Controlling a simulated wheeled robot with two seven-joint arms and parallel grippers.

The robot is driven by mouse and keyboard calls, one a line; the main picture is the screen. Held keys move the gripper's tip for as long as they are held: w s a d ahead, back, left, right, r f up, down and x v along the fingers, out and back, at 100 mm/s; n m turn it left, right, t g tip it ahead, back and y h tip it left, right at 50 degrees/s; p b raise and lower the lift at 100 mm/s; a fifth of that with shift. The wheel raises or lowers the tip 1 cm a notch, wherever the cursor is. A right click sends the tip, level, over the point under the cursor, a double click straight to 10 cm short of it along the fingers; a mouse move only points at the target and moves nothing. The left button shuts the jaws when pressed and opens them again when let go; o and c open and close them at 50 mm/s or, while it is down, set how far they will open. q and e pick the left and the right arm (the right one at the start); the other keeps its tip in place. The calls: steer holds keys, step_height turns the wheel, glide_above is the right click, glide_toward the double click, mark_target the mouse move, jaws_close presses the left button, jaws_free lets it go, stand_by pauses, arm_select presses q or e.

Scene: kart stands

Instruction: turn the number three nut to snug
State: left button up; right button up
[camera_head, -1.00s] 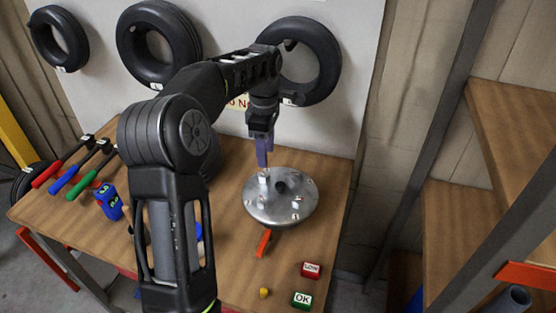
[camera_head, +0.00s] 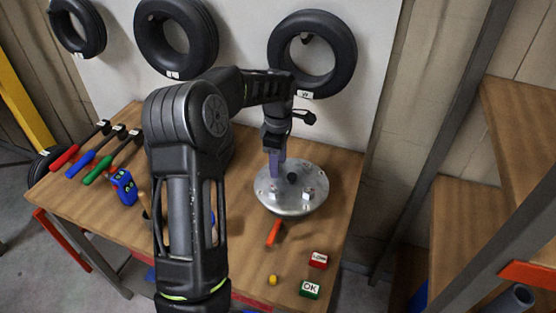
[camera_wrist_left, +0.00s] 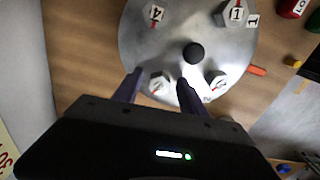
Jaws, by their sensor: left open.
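A round silver hub plate (camera_head: 290,204) lies on the wooden bench, with a dark knob (camera_head: 292,178) at its centre and several nuts around it. In the left wrist view, nuts marked 4 (camera_wrist_left: 154,14) and 1 (camera_wrist_left: 236,12) are on the far side of the plate (camera_wrist_left: 185,35). A nut (camera_wrist_left: 160,83) sits between my left fingers; its number is not readable, so I cannot confirm it is number three. Another nut (camera_wrist_left: 215,82) is just right of the fingers. My left gripper (camera_head: 275,180) is open, pointing down at the plate's left-back edge; its fingers also show in the wrist view (camera_wrist_left: 158,88).
An orange handle (camera_head: 274,232) lies in front of the plate. A red LOW block (camera_head: 318,261), green OK block (camera_head: 310,289) and small yellow piece (camera_head: 272,280) are near the front. Red, blue and green-handled tools (camera_head: 105,163) lie at left. Tyres (camera_head: 312,52) hang behind.

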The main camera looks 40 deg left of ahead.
arm_select(q)
steer(key=shift+f, duration=0.1)
steer(key=shift+c, duration=0.6)
jaws_close()
